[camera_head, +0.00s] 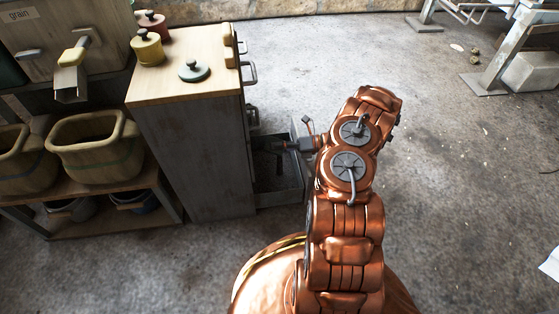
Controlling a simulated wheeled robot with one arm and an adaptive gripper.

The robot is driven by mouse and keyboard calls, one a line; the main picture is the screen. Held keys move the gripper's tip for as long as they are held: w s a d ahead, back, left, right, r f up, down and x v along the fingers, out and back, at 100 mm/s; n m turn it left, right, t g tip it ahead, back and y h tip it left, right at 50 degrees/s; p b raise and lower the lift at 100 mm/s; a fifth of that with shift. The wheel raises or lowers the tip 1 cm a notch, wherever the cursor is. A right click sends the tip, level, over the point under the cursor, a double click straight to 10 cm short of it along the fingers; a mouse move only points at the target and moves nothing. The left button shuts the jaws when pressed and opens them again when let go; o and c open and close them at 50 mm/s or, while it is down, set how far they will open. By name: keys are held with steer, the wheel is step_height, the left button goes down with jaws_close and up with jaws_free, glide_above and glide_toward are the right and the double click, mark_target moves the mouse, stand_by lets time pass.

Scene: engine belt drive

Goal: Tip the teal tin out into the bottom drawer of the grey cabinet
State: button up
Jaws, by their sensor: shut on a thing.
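The grey cabinet (210,150) stands left of centre with a wooden top. Its bottom drawer (283,195) is pulled out to the right, and its inside is in shadow. My gripper (281,146) reaches in from the right and appears over the drawer's opening, pointing left. It is shut on a small dark object (268,144) at its tips. The object is too small and dark to tell whether it is the teal tin, or how it is tilted. No clearly teal tin shows elsewhere. The drawer's contents cannot be made out.
Wooden tubs (95,150) stand on a low shelf at left. A grain bin (60,30) is behind them. The floor at right is mostly clear.

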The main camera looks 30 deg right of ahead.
steer(key=shift+w+d+r+m+y+b, duration=0.1)
steer(key=shift+r+m+y+b, duration=0.2)
steer(key=shift+m, duration=0.3)
steer(key=shift+w+d+r+m+y+b, duration=0.1)
steer(key=shift+r+m+y+b, duration=0.15)
steer(key=shift+m, duration=0.35)
stand_by(1.0)
steer(key=shift+w+d+f+m+t+y, duration=0.3)
steer(key=shift+w+d+f+m, duration=0.1)
steer(key=shift+d+f+m, duration=0.25)
stand_by(0.7)
steer(key=shift+w+d+r+m+t+y+b, duration=0.2)
steer(key=shift+m+t+b, duration=0.1)
steer(key=shift+m, duration=0.5)
steer(key=shift+w+d+r+m+t+y+b, duration=0.1)
steer(key=shift+r+m+t+y+b, duration=0.15)
steer(key=shift+m, duration=0.5)
stand_by(0.8)
steer(key=shift+s+a+n+g+h+p, duration=0.15)
steer(key=shift+n+g+h+p, duration=0.15)
steer(key=shift+n+p, duration=0.3)
steer(key=shift+s+a+f+n+g+h, duration=0.1)
steer(key=shift+a+f+n+g+h, duration=0.1)
steer(key=shift+n, duration=0.3)
steer(key=shift+s+a+f+n+g+h, duration=0.1)
steer(key=shift+a+n, duration=0.05)
steer(key=shift+n, duration=0.35)
